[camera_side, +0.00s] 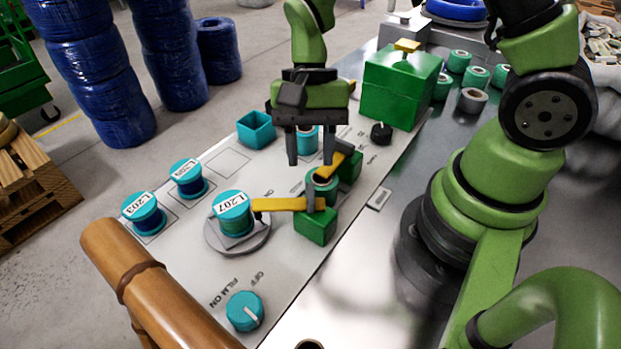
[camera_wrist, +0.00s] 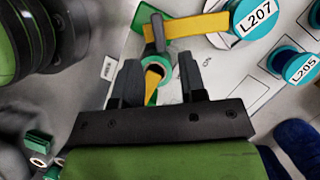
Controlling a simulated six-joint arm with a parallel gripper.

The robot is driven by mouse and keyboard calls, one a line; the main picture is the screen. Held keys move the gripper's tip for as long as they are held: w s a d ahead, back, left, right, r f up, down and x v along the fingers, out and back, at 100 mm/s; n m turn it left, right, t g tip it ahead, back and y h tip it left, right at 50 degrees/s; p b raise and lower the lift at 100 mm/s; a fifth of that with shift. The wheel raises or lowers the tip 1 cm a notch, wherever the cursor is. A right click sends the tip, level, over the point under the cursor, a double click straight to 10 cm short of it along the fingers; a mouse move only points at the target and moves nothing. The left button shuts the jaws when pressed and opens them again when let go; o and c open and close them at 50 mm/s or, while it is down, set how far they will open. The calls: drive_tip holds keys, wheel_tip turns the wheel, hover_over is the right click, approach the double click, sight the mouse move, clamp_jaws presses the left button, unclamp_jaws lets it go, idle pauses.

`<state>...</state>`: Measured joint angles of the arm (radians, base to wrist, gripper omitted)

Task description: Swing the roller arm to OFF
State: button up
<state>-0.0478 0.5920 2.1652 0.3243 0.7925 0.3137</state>
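One yellow arm (camera_side: 283,204) runs from a green block (camera_side: 316,226) to the spool marked L207 (camera_side: 232,212). A dark grey upright piece stands at its block end. A second, shorter yellow arm (camera_side: 332,166) slants beside a teal-and-white roller (camera_side: 322,184), near another green block. I cannot tell which arm is the roller arm. My gripper (camera_side: 310,160) points down above the panel, behind the L207 arm. Its fingers are apart. In the wrist view my gripper (camera_wrist: 162,62) has the short yellow arm (camera_wrist: 153,84) showing between its fingers; contact cannot be told. The long arm (camera_wrist: 190,25) lies beyond them.
Spools L203 (camera_side: 143,213) and L205 (camera_side: 187,178) stand at the left of the panel. A teal FILM knob (camera_side: 244,311) is at the near end, with OFF and ON lettering. A large green box (camera_side: 400,86), black knob (camera_side: 381,132) and open teal box (camera_side: 256,129) stand farther back.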

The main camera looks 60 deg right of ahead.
sight(311, 188)
drive_tip(key=x, duration=0.5)
clamp_jaws()
